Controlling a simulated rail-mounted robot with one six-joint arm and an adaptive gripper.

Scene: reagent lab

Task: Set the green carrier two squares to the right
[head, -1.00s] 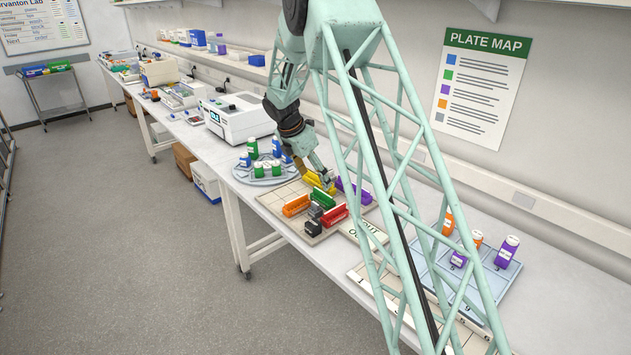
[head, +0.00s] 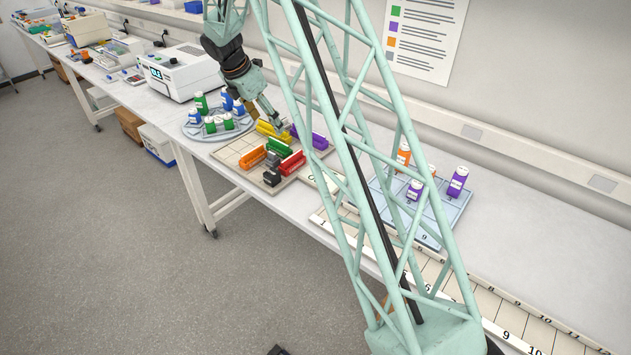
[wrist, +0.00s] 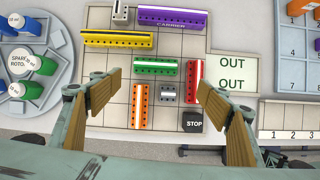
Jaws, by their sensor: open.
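The green carrier (wrist: 155,67) lies lengthwise left to right on the squared board (wrist: 99,117) in the wrist view. It also shows in the head view (head: 279,146). A red carrier (wrist: 195,80) stands crosswise just off its right end. A yellow carrier (wrist: 117,39) lies beyond it to the left, and a purple carrier (wrist: 172,17) lies along the far edge. An orange carrier (wrist: 140,107) and a small grey block (wrist: 167,93) are on its near side. My gripper (wrist: 160,82) is open and empty above the board, its fingers spread wide on the near side of the green carrier.
A black STOP block (wrist: 193,121) sits at the board's near right corner. An OUT plate (wrist: 233,73) adjoins the right side. A round rotor rack with bottles (wrist: 52,85) stands left. A blue numbered tray (head: 430,232) with bottles is further right. Some board squares are bare.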

